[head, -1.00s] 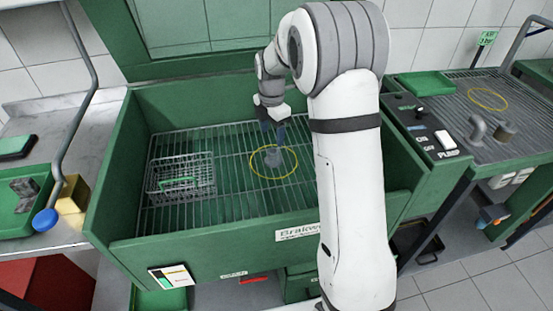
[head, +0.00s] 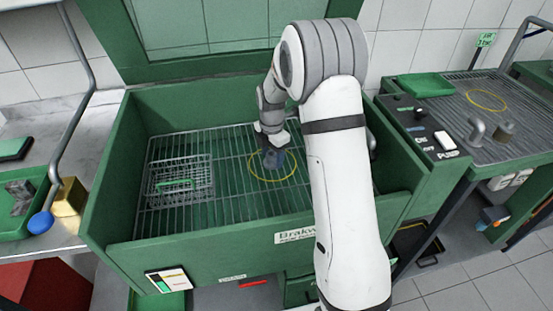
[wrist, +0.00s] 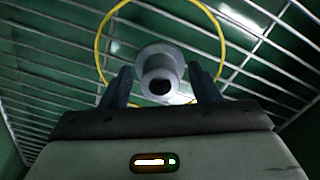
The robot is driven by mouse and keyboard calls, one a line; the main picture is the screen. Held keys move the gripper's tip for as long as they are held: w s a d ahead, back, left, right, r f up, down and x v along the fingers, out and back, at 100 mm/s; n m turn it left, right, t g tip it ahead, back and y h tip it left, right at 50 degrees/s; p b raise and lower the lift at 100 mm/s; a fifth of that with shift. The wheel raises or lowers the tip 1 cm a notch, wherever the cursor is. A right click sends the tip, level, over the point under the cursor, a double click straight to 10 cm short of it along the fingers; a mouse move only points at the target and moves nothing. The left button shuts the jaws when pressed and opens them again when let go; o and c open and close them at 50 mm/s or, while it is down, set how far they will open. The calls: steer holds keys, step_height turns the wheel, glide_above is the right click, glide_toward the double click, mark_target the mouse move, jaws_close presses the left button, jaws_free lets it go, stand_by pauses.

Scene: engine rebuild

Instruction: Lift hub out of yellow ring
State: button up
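The hub (wrist: 160,70) is a grey, round, flanged part with a dark central hole. It is inside the yellow ring (wrist: 99,50) on the wire grate of the green wash basin. In the head view the ring (head: 270,182) shows as a thin outline on the grate, and my gripper (head: 273,157) is down at the hub, hiding much of it. In the wrist view my gripper (wrist: 161,84) is open, with one dark finger on each side of the hub. A gap shows between each finger and the hub.
A wire basket (head: 180,182) sits on the left of the grate (head: 222,205). Green basin walls (head: 110,190) surround the work area. The front grate is clear.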

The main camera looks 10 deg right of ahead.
steer(key=shift+r, duration=0.1)
jaws_close()
stand_by(0.3)
